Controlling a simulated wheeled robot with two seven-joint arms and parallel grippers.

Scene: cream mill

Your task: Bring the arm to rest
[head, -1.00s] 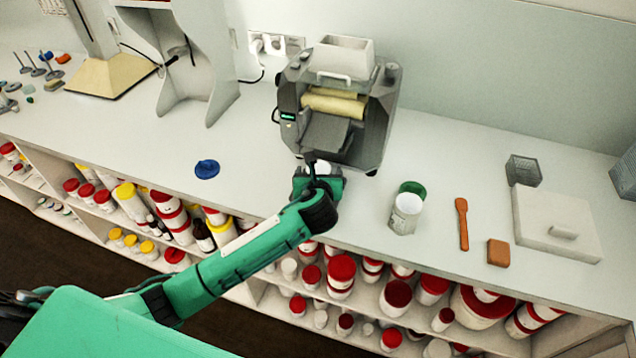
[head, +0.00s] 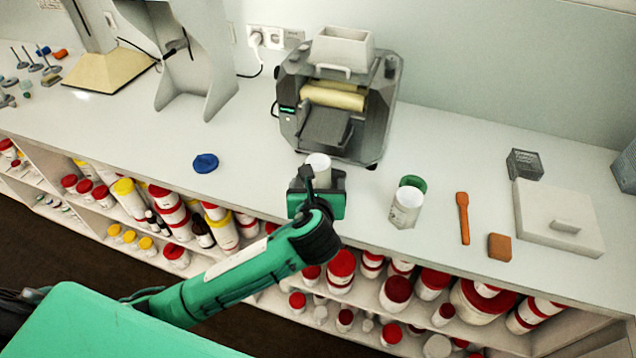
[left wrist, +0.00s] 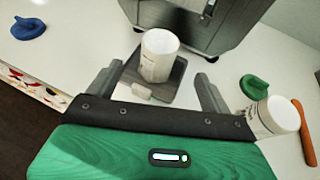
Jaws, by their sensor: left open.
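My left gripper (head: 317,180) is at the counter's front edge, before the mill. It is open and empty; in the left wrist view its two dark fingers (left wrist: 157,80) stand wide apart. A white jar (left wrist: 160,55) stands upright on a dark grey plate (left wrist: 176,88) in front of the mill, just beyond the fingers. The jar also shows in the head view (head: 318,165), partly hidden by my gripper. My left arm reaches in from the lower left. My right gripper is not in view.
The grey roller mill (head: 337,105) stands behind the jar. To the right are an open white jar (head: 405,210), a green lid (head: 413,183), an orange spatula (head: 463,218) and a brown block (head: 500,246). A blue lid (head: 205,163) lies left. Shelves of containers are below.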

